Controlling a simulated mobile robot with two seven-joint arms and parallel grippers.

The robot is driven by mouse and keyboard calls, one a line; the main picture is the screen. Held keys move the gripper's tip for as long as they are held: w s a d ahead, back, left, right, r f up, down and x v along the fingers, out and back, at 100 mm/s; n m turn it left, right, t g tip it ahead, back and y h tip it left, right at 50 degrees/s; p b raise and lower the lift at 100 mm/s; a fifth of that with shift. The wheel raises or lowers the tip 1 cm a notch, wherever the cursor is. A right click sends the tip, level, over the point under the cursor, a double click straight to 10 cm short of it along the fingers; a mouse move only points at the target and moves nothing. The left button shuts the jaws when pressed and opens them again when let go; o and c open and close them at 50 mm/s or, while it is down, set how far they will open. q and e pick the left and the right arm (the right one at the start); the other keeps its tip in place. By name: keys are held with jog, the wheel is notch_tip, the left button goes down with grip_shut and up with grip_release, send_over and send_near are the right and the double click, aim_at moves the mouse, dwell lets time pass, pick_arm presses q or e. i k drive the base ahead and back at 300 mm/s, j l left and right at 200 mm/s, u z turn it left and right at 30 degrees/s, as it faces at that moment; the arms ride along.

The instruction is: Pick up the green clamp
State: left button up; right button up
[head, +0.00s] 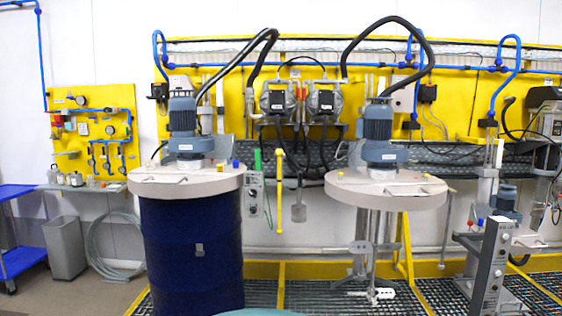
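No object is clearly recognizable as a green clamp. The only distinctly green item is a small upright green piece (258,160) at the right of the left drum's lid, above a grey control box (254,195). It is too small to tell whether it is a clamp. Neither of my grippers shows in the head view.
A dark blue drum (195,255) with a beige lid (170,187) and motor stands at left centre. A second motorized lid (400,198) is at right. A grey control panel (490,265) stands at front right. A blue cart (22,262) and grey bin (65,248) are far left.

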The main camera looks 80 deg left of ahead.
aim_at(258, 160)
jog(key=u, duration=2.75)
jog(key=i+j, duration=0.25)
jog(key=i, duration=0.15)
jog(key=i+j+u, duration=0.1)
jog(key=i, duration=0.35)
jog(key=i+j, duration=0.3)
jog(key=i+u, duration=0.05)
jog(key=i, duration=0.05)
